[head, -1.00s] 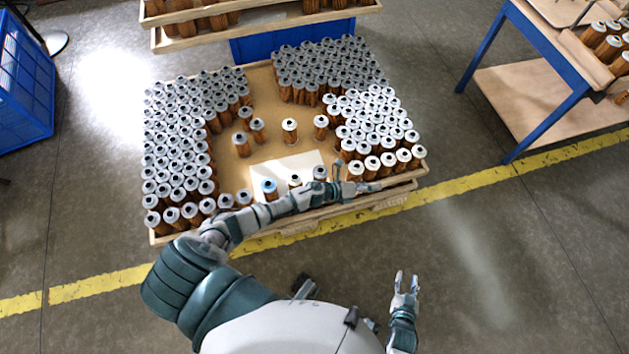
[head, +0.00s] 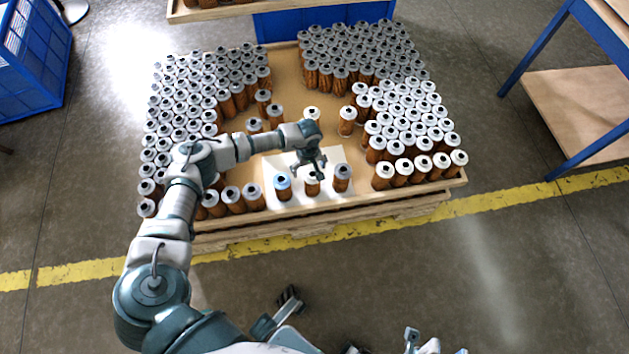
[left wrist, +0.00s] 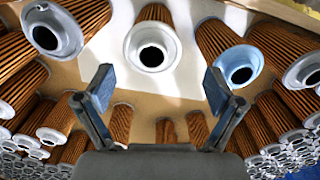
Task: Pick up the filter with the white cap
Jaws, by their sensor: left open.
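The filter with the white cap (head: 312,184) stands upright on a white sheet near the tray's front edge, between a blue-capped filter (head: 283,188) on its left and a grey-capped filter (head: 342,178) on its right. My left gripper (head: 311,168) is open and empty, just behind and above the white-capped one. In the left wrist view, the white cap (left wrist: 152,47) lies ahead between the spread fingers (left wrist: 159,86), with the blue cap (left wrist: 238,66) right and the grey cap (left wrist: 50,30) left. My right gripper (head: 420,340) shows only partly at the bottom edge.
A few loose filters (head: 276,114) stand behind my left forearm. A blue-framed table (head: 555,45) stands at right, a blue crate (head: 32,60) at left.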

